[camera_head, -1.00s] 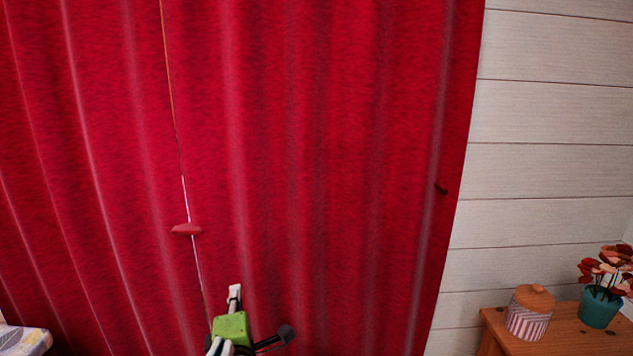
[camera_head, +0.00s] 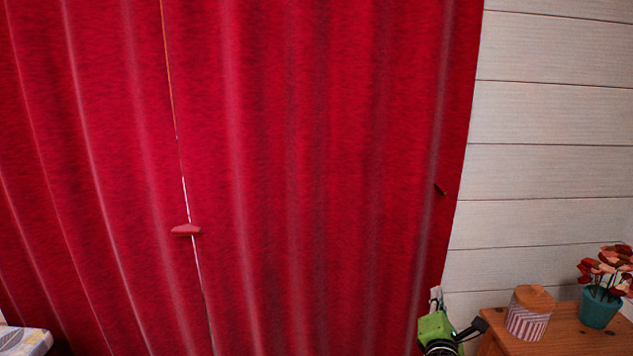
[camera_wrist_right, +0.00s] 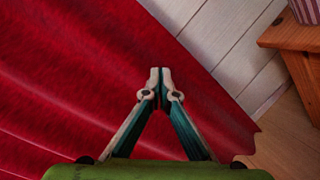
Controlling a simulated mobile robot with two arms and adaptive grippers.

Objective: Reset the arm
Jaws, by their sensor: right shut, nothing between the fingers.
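My right gripper (camera_head: 436,295) is at the lower right of the head view, in front of the right edge of the red curtain (camera_head: 300,150). Only its fingertip and green body show there, left of the wooden cabinet. In the right wrist view the fingertips of my right gripper (camera_wrist_right: 160,78) meet, with nothing between them, and the curtain (camera_wrist_right: 75,70) lies behind them. My left gripper is not in view.
A wooden cabinet (camera_head: 560,330) stands at the lower right, close to my right gripper. It bears a striped jar (camera_head: 528,318) with a wooden lid and a teal flower pot (camera_head: 599,309). A red tieback (camera_head: 186,230) sits at the gap between the curtain panels.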

